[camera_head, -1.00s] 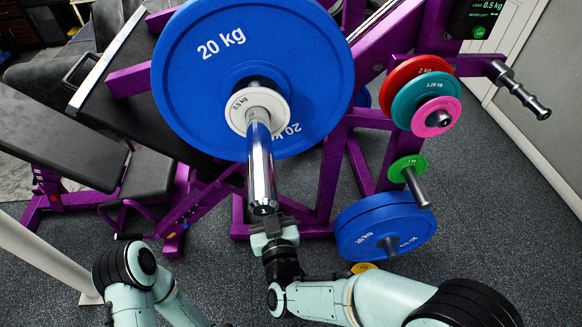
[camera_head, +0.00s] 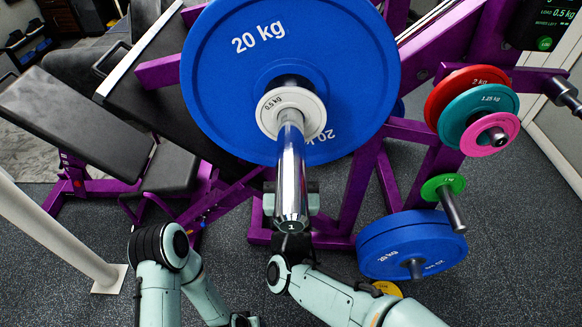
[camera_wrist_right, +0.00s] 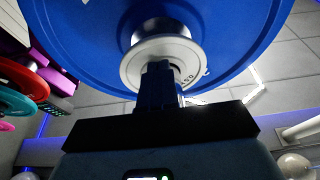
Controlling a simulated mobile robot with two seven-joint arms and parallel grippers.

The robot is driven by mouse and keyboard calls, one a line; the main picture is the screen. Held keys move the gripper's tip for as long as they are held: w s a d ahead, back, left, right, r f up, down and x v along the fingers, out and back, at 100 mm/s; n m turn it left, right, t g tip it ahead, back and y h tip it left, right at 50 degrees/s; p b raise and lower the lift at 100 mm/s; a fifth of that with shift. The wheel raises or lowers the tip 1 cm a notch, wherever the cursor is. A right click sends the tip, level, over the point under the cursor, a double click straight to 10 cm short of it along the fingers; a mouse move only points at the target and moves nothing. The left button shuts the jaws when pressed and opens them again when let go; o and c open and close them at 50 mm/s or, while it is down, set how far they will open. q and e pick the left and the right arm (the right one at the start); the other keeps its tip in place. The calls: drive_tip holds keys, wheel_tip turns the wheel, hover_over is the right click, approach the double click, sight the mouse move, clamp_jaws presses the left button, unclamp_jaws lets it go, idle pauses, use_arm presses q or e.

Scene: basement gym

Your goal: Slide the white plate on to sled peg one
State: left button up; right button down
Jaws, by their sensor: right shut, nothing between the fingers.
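The white 0.5 kg plate (camera_head: 269,114) is around the chrome peg (camera_head: 291,175), in front of the blue 20 kg plate (camera_head: 225,85). The peg's end bears a "1". The white plate (camera_wrist_right: 145,62) also shows in the right wrist view, just beyond my right fingertips. My right gripper (camera_wrist_right: 160,85) is shut and empty, below the peg; in the head view the peg hides its fingers. Whether the fingertips touch the white plate I cannot tell. My left gripper (camera_head: 243,320) is low at the bottom edge, partly cut off, its fingers not clear.
Red (camera_head: 440,98), teal (camera_head: 462,108) and pink (camera_head: 478,136) plates hang on a peg at right. A green plate (camera_head: 432,187) and blue plates (camera_head: 375,250) hang lower. A yellow plate (camera_head: 388,288) is below. A grey bench (camera_head: 75,125) stands left, beside a pale post (camera_head: 55,235).

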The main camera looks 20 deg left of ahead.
drive_tip(key=shift+w+a+r, duration=0.1)
drive_tip(key=shift+w, duration=0.2)
drive_tip(key=shift+w, duration=0.2)
drive_tip(key=shift+w+a, duration=0.3)
drive_tip(key=shift+w, duration=0.65)
drive_tip(key=shift+w+a, duration=0.25)
drive_tip(key=shift+w, duration=0.65)
drive_tip(key=shift+s, duration=0.15)
drive_tip(key=s+d, duration=0.2)
drive_tip(key=s, duration=0.4)
drive_tip(key=shift+s, duration=0.15)
